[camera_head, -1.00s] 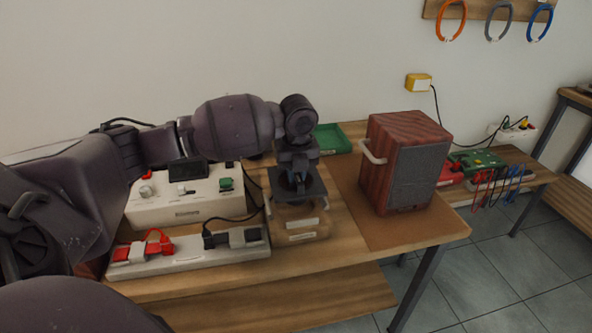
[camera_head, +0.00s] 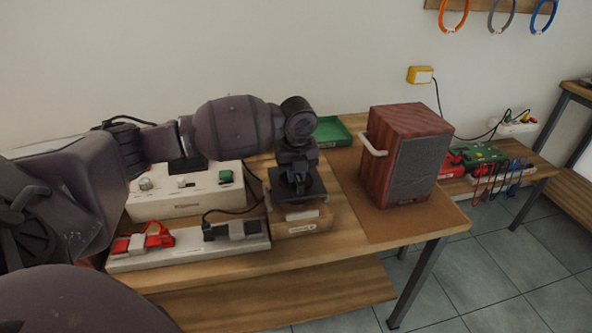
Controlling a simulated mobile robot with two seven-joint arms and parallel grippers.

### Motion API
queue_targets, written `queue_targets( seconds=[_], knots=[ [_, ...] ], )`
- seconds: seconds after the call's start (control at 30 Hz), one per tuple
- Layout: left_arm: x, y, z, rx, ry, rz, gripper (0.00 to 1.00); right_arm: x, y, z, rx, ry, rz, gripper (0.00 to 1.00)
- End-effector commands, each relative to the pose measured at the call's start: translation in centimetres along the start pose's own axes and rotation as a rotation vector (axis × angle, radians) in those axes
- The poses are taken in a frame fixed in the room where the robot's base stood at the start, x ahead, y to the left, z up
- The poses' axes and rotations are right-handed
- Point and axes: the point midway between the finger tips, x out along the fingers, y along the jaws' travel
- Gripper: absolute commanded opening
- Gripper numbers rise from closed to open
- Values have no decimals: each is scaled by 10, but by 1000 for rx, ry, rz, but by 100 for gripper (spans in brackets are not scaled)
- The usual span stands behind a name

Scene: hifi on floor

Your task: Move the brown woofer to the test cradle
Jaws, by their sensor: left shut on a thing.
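My left gripper (camera_head: 297,180) points down over a wooden block with white labels, which looks like the test cradle (camera_head: 312,224). It is shut on a dark, square-framed part that looks like the woofer (camera_head: 313,190). The woofer's brown part is hidden from this side. The woofer sits at the top of the cradle, very close to it or touching; I cannot tell which. My right gripper is not in view.
A red-brown speaker cabinet (camera_head: 390,165) with a handle stands on a brown mat to the right. A white device (camera_head: 190,205) and a strip with red and black plugs (camera_head: 150,262) are left of the cradle. A green tray (camera_head: 332,131) lies behind.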

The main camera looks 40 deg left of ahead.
Motion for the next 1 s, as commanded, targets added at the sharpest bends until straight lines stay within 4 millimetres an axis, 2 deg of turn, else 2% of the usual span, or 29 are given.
queue_targets(
  seconds=[1.0],
  knots=[
    [23,-1,-2,-1,-3,-3,0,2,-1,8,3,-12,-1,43]
  ],
)
